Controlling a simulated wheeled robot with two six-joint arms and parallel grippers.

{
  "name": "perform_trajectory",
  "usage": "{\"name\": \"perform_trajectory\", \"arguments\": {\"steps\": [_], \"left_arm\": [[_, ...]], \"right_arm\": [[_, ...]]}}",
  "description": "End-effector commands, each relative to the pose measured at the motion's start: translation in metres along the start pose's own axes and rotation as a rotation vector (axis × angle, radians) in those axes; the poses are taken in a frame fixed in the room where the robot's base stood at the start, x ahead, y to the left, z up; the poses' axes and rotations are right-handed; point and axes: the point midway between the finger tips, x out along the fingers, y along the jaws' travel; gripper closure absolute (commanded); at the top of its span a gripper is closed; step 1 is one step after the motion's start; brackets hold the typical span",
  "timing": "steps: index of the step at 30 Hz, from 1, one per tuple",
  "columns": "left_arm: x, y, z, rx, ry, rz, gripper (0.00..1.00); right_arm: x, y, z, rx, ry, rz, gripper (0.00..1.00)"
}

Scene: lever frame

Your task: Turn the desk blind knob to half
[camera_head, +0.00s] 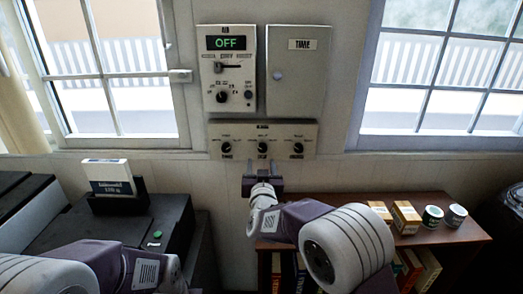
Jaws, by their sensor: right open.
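A wide beige panel (243,139) on the wall between the windows carries three dark round knobs in a row: a left knob (226,148), a middle knob (263,147) and a right knob (297,148). Their labels are too small to read, so I cannot tell which is the desk blind knob. My right gripper (263,184) is open and empty just below the middle knob in the picture, with its fingers pointing up toward the panel. It appears apart from the knobs. My left arm shows at the bottom left, but its gripper is not in view.
Above are a control box (240,75) with a green OFF display, a lever and another knob, and a box labelled TIME (297,85). A wooden shelf (340,205) with small boxes and cans stands below right. A dark cabinet (175,215) stands left.

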Motion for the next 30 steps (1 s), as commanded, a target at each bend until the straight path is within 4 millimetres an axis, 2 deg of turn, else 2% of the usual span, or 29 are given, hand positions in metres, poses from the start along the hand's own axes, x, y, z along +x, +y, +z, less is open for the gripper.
{"name": "perform_trajectory", "arguments": {"steps": [5,9,15,19,27,28,30], "left_arm": [[-0.006,0.000,-0.001,0.000,0.000,0.000,0.64],[-0.016,0.000,-0.002,0.000,0.000,0.000,0.64],[-0.025,0.001,-0.003,0.000,0.000,0.000,0.64],[-0.026,0.001,-0.003,0.000,0.000,0.000,0.64],[-0.026,0.001,-0.003,0.000,0.000,0.000,0.64],[-0.026,0.001,-0.003,0.000,0.000,0.000,0.64],[-0.026,0.001,-0.003,0.000,0.000,0.000,0.64]], "right_arm": [[0.016,0.001,-0.002,0.000,0.000,0.003,0.48],[0.047,0.002,-0.003,0.001,0.000,0.003,0.48],[0.080,0.002,-0.002,0.001,0.000,0.002,0.48],[0.089,0.002,-0.001,0.000,0.000,0.002,0.48],[0.091,0.002,0.000,0.000,-0.001,0.002,0.48],[0.091,0.002,0.000,0.000,-0.001,0.002,0.53],[0.091,0.002,0.000,0.000,-0.001,0.002,0.73]]}}
